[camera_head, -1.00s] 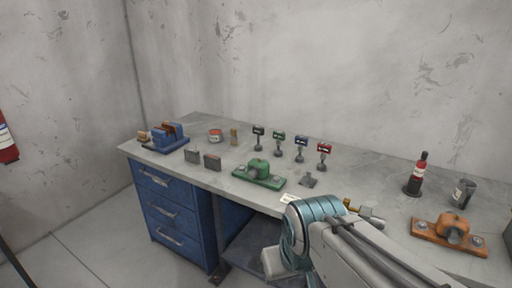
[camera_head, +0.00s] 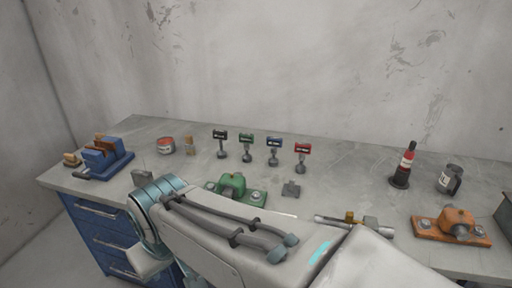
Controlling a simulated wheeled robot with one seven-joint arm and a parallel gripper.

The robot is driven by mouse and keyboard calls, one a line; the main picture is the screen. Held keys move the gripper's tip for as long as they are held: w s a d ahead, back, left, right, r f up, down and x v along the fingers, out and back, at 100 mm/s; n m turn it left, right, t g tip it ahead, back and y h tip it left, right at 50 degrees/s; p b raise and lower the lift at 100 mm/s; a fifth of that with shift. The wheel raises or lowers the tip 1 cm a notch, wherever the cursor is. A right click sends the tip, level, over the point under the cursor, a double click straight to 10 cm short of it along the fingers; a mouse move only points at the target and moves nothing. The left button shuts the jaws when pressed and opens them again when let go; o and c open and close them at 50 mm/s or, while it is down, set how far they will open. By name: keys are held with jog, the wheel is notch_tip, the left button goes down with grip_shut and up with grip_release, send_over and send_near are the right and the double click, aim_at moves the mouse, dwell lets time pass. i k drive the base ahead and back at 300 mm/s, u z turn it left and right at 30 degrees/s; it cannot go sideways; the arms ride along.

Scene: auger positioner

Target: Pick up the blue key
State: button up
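The blue key (camera_head: 274,151) stands upright on the workbench, third from the left in a row of similar keys. It has a blue label at the top and a grey metal lower part. The green key (camera_head: 247,147) is on its left and the red key (camera_head: 301,157) on its right. The black key (camera_head: 220,143) is at the left end of the row. My arm crosses the lower middle of the view, in front of the bench. My gripper does not show in this frame.
A blue vise (camera_head: 105,156) is at the left, an orange mount (camera_head: 452,228) at the right.

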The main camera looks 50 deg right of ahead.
aim_at(274, 142)
jog(key=z, duration=0.45)
jog(key=i, duration=0.8)
jog(key=z, duration=1.3)
jog(key=i, duration=0.4)
jog(key=z, duration=0.3)
